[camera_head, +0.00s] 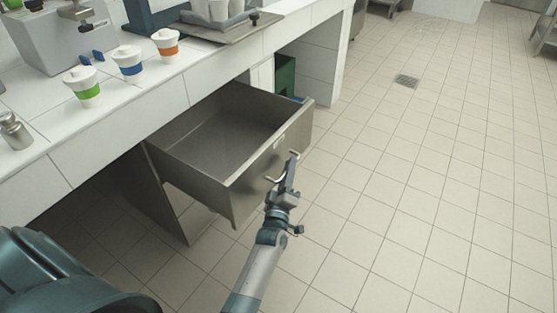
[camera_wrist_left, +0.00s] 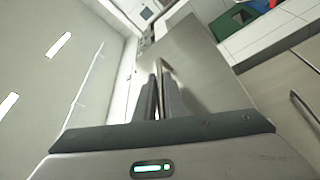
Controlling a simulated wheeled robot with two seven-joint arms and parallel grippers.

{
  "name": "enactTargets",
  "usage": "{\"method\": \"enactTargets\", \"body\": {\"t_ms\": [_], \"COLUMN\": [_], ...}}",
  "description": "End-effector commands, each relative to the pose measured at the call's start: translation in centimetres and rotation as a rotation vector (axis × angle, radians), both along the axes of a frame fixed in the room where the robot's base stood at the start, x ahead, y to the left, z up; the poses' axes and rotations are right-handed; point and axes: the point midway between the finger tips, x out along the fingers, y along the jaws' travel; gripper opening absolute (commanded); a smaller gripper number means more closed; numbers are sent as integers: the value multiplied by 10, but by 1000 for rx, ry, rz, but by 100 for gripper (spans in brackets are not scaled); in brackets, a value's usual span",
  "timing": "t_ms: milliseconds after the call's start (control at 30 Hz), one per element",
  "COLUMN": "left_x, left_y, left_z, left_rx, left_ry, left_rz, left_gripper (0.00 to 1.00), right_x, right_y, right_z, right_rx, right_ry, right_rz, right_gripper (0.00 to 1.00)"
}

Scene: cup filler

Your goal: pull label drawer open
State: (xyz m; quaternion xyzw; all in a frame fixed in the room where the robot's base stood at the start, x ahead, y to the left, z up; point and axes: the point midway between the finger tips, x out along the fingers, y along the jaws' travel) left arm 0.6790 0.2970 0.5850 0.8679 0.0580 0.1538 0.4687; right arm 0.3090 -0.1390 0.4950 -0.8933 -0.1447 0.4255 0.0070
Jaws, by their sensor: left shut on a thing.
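The grey metal label drawer (camera_head: 225,125) stands pulled well out from under the white tiled counter in the head view, and its inside looks empty. Its front also shows in the left wrist view (camera_wrist_left: 205,70). My left gripper (camera_head: 286,172) is at the drawer's outer front, shut on the drawer handle (camera_head: 273,180). In the left wrist view the two fingers of my left gripper (camera_wrist_left: 160,96) are close together, with a thin strip of the handle between them. My right gripper is not in view.
On the counter (camera_head: 150,104) stand white cups with green (camera_head: 84,88), blue (camera_head: 128,64) and orange (camera_head: 166,46) bands. A metal shaker (camera_head: 14,131) is at the left. A green bin (camera_head: 285,76) sits beyond the drawer. The tiled floor (camera_head: 420,170) to the right is clear.

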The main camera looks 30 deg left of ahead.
Motion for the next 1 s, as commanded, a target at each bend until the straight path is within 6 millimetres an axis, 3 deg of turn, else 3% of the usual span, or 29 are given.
{"method": "enactTargets", "body": {"t_ms": [200, 567, 600, 633, 1000], "left_x": [-1, -1, -1, -1, -2], "left_y": [-10, -10, -10, -10, -10], "left_z": [-2, -2, -2, -2, -1], "left_rx": [0, 0, 0, 0, 1], "left_ry": [4, 4, 4, 4, 2], "left_rz": [0, 0, 0, 0, 0], "left_gripper": [0, 0, 19, 26, 28], "right_x": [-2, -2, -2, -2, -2], "right_y": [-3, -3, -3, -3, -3], "right_z": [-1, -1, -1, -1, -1], "right_rx": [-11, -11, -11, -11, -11], "right_ry": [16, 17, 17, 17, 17], "right_rz": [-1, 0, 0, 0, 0], "right_gripper": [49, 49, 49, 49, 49]}}
